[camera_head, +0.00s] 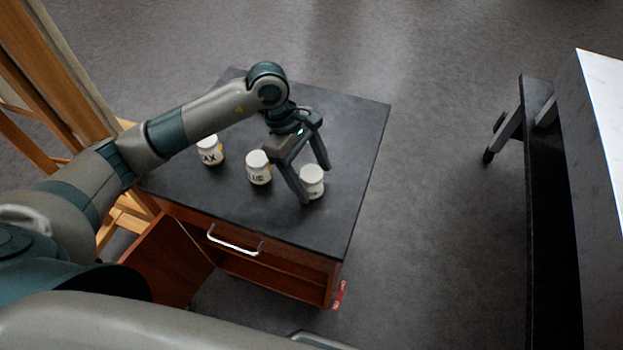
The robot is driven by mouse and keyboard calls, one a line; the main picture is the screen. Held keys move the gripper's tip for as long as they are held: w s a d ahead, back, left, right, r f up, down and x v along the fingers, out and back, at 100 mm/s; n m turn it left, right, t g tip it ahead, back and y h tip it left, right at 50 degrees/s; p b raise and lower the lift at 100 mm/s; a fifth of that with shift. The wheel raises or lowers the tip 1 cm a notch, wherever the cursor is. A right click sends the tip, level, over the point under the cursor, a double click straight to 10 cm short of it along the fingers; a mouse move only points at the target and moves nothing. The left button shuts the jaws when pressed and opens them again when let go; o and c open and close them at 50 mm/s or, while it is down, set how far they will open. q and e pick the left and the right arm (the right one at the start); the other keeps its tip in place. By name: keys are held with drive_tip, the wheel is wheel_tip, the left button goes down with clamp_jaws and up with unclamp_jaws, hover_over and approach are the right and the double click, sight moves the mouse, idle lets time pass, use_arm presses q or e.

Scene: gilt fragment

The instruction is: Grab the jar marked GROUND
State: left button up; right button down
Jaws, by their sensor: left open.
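Three white jars stand upright in a row on a dark tabletop (347,130). The left jar (210,156) shows the letters "AX". The middle jar (258,173) shows "LUE". The right jar (314,176) is partly covered by a finger of my left gripper, and its label cannot be read. No jar legibly shows GROUND. My left gripper (314,184) is open and points down at the right jar, with one finger at its left front and the other at its back right. I cannot tell whether the fingers touch it. My right gripper is not in view.
The tabletop tops a red-brown cabinet with a metal handle (234,246) and an open door (172,262). A wooden easel-like frame (62,70) stands at the left. A dark table (552,200) stands at the right, with open grey floor between.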

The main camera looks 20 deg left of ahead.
use_arm(q)
drive_tip(key=c, duration=1.3)
drive_tip(key=shift+r, duration=0.15)
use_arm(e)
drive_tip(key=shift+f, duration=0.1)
